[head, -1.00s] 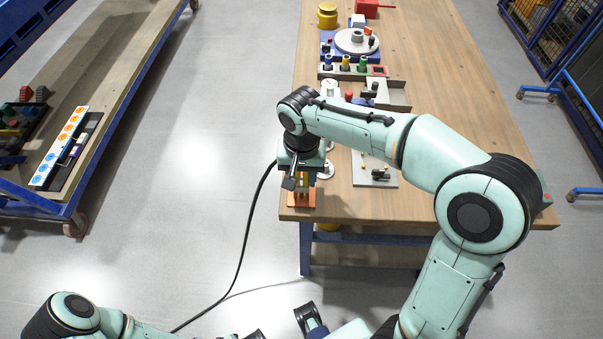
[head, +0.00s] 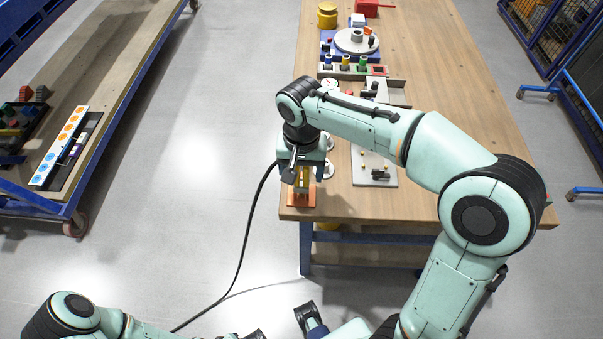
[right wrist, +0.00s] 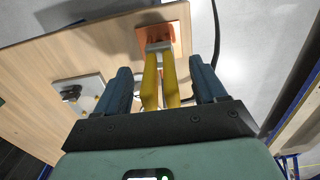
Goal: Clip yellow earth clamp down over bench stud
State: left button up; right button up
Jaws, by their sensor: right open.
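The yellow earth clamp (right wrist: 171,82) stands with its two yellow arms between my right gripper's fingers in the right wrist view. Its far end meets a grey piece over the orange plate (right wrist: 180,36) at the bench corner. The stud itself is hidden, so I cannot tell how the jaws sit on it. My right gripper (right wrist: 162,86) is open, with a blue finger on each side of the clamp and gaps between. In the head view the clamp (head: 302,184) shows below my right gripper (head: 301,172), above the orange plate (head: 301,200). My left gripper is only partly visible at the bottom edge.
A black cable (head: 240,237) runs from the clamp area to the floor. A grey plate with small fittings (head: 374,166) lies right of the gripper on the wooden bench (head: 450,110). A rotary jig (head: 356,41) stands farther back. The bench's right side is clear.

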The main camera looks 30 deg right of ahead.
notch_tip(320, 180, up, 11)
jog(key=shift+p, duration=1)
